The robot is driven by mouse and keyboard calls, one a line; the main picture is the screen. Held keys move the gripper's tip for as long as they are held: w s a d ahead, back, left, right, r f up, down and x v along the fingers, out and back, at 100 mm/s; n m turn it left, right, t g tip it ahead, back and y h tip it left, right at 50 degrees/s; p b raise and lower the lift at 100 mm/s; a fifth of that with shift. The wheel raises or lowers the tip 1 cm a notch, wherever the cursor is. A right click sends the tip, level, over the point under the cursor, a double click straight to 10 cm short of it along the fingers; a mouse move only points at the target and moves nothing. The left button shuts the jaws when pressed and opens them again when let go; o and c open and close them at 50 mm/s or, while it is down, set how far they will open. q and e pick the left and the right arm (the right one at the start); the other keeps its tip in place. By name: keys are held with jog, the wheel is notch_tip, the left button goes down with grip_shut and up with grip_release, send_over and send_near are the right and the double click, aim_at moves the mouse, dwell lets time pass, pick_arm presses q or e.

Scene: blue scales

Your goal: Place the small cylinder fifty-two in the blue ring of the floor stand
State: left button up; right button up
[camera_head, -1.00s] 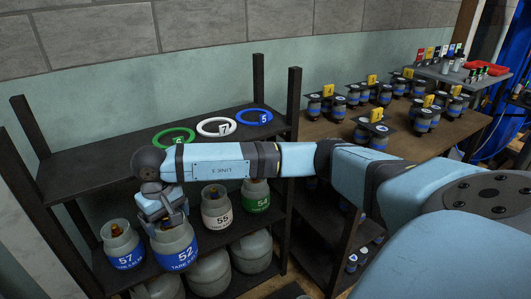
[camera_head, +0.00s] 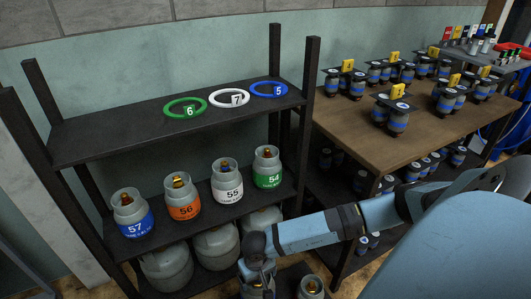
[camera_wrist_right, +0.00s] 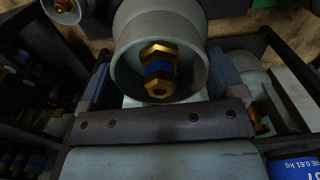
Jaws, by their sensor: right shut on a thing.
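My right gripper (camera_head: 258,274) is low at the bottom of the head view, in front of the shelf. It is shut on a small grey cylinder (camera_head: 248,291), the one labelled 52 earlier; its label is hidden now. In the right wrist view, the right gripper (camera_wrist_right: 160,84) has a finger on each side of the grey cylinder (camera_wrist_right: 128,42), whose brass and blue valve faces the camera. A blue ring marked 5 (camera_head: 269,89) lies on the top shelf. I cannot make out a floor stand or a ring around the held cylinder. My left gripper is out of view.
Cylinders 57 (camera_head: 132,213), 56 (camera_head: 182,197), 55 (camera_head: 227,183) and 54 (camera_head: 267,168) stand on the dark middle shelf. Another cylinder (camera_head: 311,288) is just right of the held one. A wooden table (camera_head: 430,143) with several small cylinders stands at right.

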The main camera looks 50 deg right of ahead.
jog(key=s+f, duration=0.2)
jog(key=shift+s+d+f, duration=0.3)
jog(key=shift+d+f, duration=0.05)
jog(key=shift+f, duration=0.05)
notch_tip(320, 180, down, 6)
jog(key=b, duration=0.2)
jog(key=shift+s+r+b, duration=0.1)
jog(key=shift+r+b, duration=0.15)
jog(key=shift+b, duration=0.15)
pick_arm(q)
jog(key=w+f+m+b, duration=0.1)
jog(key=b, duration=0.1)
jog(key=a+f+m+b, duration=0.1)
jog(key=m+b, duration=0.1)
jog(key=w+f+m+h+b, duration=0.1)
jog(key=b, duration=0.1)
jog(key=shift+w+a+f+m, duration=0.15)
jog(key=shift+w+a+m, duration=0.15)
pick_arm(e)
notch_tip(320, 180, down, 14)
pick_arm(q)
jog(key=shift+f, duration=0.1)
pick_arm(e)
jog(key=shift+f, duration=0.15)
jog(key=o, duration=1.5)
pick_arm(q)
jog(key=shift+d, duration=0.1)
